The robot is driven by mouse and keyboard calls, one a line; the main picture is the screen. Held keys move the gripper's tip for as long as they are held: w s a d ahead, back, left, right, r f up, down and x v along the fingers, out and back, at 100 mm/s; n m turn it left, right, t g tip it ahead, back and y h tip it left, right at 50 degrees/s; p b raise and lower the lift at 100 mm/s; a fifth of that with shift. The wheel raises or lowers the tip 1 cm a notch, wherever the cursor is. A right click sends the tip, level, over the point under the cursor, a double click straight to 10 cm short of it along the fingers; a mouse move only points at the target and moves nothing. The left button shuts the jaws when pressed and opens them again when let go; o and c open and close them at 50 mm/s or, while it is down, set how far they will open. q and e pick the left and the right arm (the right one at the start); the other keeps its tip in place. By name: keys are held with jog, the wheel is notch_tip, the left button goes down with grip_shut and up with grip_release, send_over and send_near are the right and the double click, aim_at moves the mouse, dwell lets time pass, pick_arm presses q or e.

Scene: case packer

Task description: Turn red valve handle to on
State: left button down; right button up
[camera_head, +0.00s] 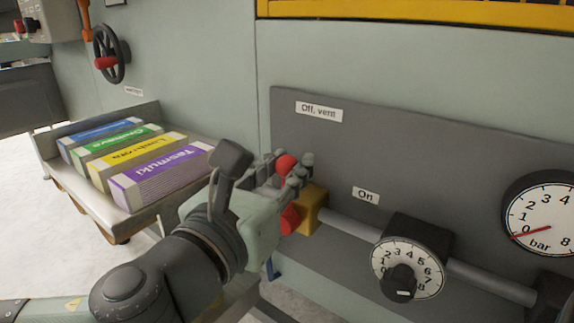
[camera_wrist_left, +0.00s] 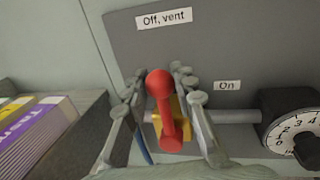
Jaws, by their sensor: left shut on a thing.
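The red valve handle (camera_head: 287,165) sits on a yellow valve body (camera_head: 312,209) at the left end of a grey pipe. In the left wrist view the handle (camera_wrist_left: 163,110) stands upright, its round knob towards the "Off, vent" label (camera_wrist_left: 164,18). The "On" label (camera_wrist_left: 227,86) is to its right. My left gripper (camera_head: 283,172) is at the handle, with its fingers on either side of it. It is shut on the handle, though finger contact is hard to see in the left wrist view (camera_wrist_left: 160,100). My right gripper is not in view.
A black regulator with a numbered dial (camera_head: 408,268) and a pressure gauge (camera_head: 543,215) reading near 0 are to the right. A shelf with several coloured boxes (camera_head: 160,175) is left of my gripper. A handwheel (camera_head: 108,54) is at the far left.

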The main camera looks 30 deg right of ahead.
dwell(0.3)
pick_arm(q)
jog(key=shift+s+d, duration=0.1)
jog(key=shift+s, duration=0.05)
jog(key=shift+s+f+m+b, duration=0.1)
jog(key=shift+s+m+b, duration=0.15)
jog(key=shift+m, duration=0.25)
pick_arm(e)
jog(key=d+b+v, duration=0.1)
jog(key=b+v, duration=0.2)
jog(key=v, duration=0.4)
pick_arm(q)
jog(key=s+m, duration=0.1)
jog(key=m, duration=0.1)
jog(key=s+d+f+m+b, duration=0.1)
jog(key=m, duration=0.1)
jog(key=s+d+m+h, duration=0.1)
jog(key=s+m, duration=0.1)
jog(key=shift+f+b, duration=0.3)
jog(key=shift+b, duration=0.05)
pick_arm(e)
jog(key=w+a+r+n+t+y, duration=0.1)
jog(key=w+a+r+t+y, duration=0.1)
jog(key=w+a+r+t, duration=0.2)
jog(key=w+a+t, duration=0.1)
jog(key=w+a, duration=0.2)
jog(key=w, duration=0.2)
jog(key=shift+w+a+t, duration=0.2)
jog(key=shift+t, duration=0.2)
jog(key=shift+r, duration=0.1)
